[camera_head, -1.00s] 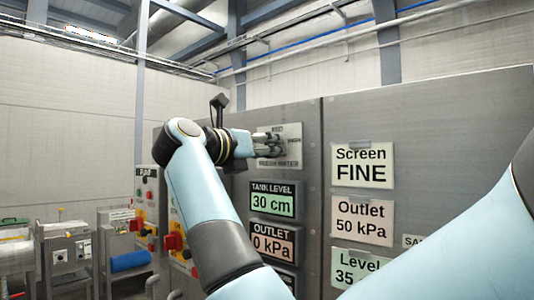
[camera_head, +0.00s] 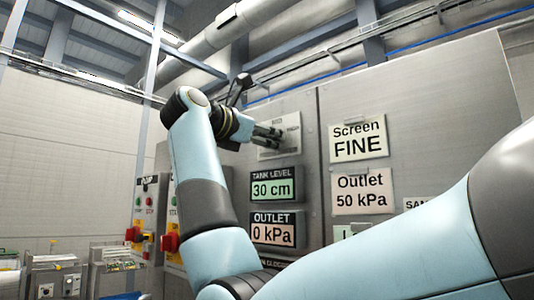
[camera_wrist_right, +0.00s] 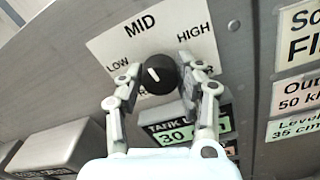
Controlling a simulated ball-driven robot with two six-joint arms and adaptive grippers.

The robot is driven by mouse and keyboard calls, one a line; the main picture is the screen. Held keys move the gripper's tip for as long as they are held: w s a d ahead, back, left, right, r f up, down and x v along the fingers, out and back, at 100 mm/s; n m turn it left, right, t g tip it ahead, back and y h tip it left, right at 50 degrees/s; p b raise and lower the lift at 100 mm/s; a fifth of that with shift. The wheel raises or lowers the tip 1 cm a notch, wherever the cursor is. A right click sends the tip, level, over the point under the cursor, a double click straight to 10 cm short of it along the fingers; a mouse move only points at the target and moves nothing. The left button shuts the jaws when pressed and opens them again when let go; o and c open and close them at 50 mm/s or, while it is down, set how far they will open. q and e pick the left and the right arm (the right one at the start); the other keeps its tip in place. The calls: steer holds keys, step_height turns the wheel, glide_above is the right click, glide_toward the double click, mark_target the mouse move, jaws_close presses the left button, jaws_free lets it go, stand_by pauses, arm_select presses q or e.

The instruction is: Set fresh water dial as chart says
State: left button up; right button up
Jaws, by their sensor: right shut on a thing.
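The black dial knob (camera_wrist_right: 158,75) sits on a pale plate (camera_wrist_right: 105,45) marked LOW, MID and HIGH; the wording below the knob is partly hidden. Its white mark slants up-left, seemingly between LOW and MID. My right gripper (camera_wrist_right: 157,72) has one finger on each side of the knob and is shut on it. In the head view, the right gripper (camera_head: 272,138) covers the knob on the plate (camera_head: 292,131). Chart cards read Screen FINE (camera_head: 358,141), Outlet 50 kPa (camera_head: 362,191) and, in the wrist view, Level 35 cm (camera_wrist_right: 296,125). My left gripper is out of view.
Displays below the plate read TANK LEVEL 30 cm (camera_head: 275,187) and OUTLET 0 kPa (camera_head: 276,232). A control box with a red switch (camera_head: 170,242) stands left of my arm.

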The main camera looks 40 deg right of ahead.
steer(key=shift+m+b, duration=0.4)
steer(key=shift+m, duration=0.1)
steer(key=o, duration=1.1)
steer(key=shift+o, duration=0.2)
steer(key=s+a, duration=0.1)
steer(key=a, duration=1.1)
steer(key=shift+s+f, duration=0.1)
steer(key=shift+f, duration=0.05)
